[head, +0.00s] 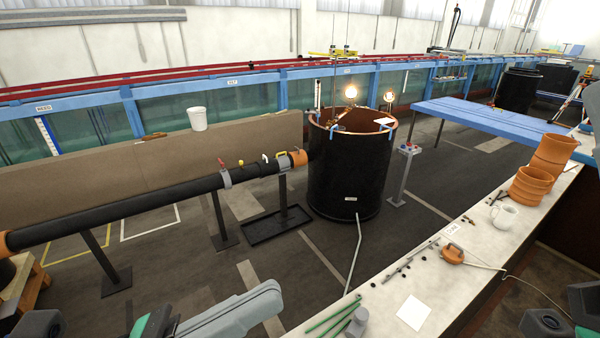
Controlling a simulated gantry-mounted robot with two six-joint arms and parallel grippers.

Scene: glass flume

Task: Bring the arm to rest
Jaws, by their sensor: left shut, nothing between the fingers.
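My left gripper (245,308) shows at the bottom edge, left of centre, as a light grey shape pointing up and to the right. It is shut and empty, apart from everything around it. The bottom edge cuts off part of that arm. Dark and green parts of mine show at the lower right, but no right gripper fingers are visible.
A long white bench (418,312) runs along the right, with green rods, a mug (503,216) and orange pipe pieces (533,187). A black tank (345,175) joins a black pipe (150,206) on stands. Dark floor lies between.

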